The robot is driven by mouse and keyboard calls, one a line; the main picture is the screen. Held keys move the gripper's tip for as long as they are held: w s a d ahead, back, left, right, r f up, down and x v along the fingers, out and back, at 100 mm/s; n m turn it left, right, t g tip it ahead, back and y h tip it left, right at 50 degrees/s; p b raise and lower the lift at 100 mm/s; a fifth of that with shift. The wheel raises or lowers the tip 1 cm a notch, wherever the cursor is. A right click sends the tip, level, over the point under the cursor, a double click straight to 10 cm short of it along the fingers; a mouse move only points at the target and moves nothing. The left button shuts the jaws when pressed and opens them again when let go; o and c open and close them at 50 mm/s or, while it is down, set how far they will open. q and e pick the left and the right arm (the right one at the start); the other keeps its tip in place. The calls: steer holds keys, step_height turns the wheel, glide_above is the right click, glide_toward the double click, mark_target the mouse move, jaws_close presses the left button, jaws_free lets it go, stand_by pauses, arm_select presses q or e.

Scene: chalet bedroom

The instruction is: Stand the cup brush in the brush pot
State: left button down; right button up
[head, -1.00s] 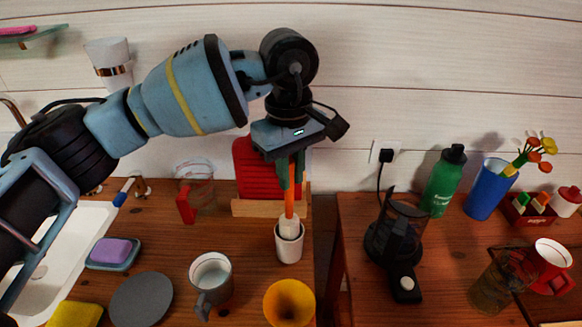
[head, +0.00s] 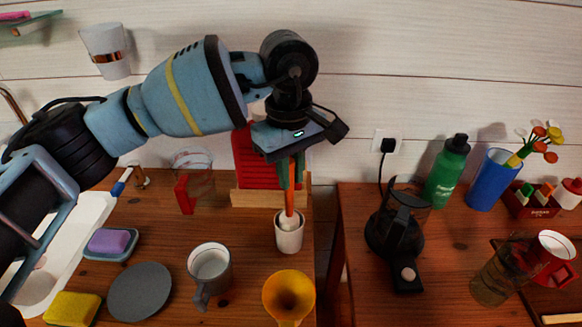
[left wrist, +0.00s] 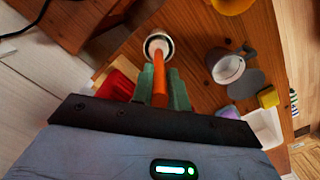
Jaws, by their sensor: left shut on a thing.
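The cup brush (head: 289,201) has an orange handle and a white head. It is upright, with its head inside the mouth of the white brush pot (head: 289,239) on the wooden counter. My left gripper (head: 292,175) is above the pot, its green fingers shut on the brush handle. In the left wrist view the orange handle (left wrist: 159,80) runs from between the fingers (left wrist: 160,92) to the pot (left wrist: 157,39). Whether the head touches the pot's bottom is hidden. My right gripper is not in view.
A grey mug (head: 210,270), a yellow funnel (head: 288,297) and a dark grey disc (head: 140,291) stand near the pot. A red board in a wooden rack (head: 268,197) is behind it. A gap separates this counter from the right table (head: 352,215).

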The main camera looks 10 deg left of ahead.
arm_select(q)
steer(key=shift+f+b, duration=0.45)
steer(key=shift+f, duration=0.9)
steer(key=c, duration=1.3)
jaws_free()
step_height(320, 180, up, 8)
steer(key=shift+w+a+f, duration=0.1)
steer(key=shift+f, duration=0.1)
